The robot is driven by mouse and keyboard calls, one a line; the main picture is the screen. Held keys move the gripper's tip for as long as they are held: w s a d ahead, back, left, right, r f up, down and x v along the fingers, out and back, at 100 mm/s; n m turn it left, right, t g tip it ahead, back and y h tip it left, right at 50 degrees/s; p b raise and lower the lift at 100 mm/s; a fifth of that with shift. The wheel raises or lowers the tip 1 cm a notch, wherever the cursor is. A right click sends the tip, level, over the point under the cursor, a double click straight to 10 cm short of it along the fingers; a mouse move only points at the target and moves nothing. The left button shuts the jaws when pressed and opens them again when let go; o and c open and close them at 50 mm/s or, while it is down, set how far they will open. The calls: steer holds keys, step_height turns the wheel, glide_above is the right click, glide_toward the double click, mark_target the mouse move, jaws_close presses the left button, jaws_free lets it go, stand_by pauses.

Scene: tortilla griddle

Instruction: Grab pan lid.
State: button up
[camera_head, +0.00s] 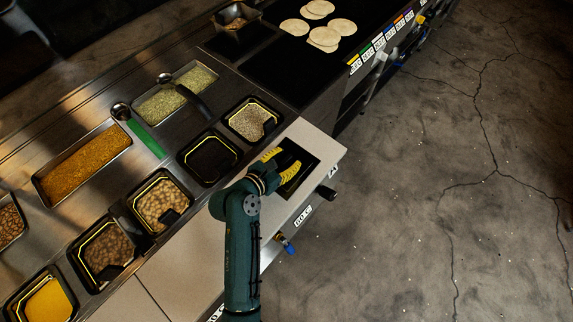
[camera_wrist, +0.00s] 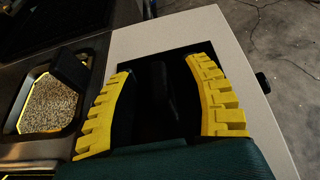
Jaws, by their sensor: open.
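A dark square piece (camera_head: 306,163), which looks like the pan lid, lies at the right end of the pale counter. In the wrist view the dark square (camera_wrist: 165,58) has a faint raised dark shape, perhaps a handle, between my fingers; its details are lost in shadow. My gripper (camera_head: 283,165) has yellow ribbed fingers and is right over the square. In the wrist view my gripper (camera_wrist: 158,68) is open, one finger on each side of the dark shape. I cannot tell whether the fingers touch it.
A yellow-edged pan of pale grains (camera_head: 247,121) and a dark pan (camera_head: 208,157) sit just left of my gripper. Several filled food pans line the counter. The black griddle (camera_head: 290,65) with pale tortillas (camera_head: 324,36) is beyond. Open floor lies right.

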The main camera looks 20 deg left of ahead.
jaws_close()
stand_by(0.3)
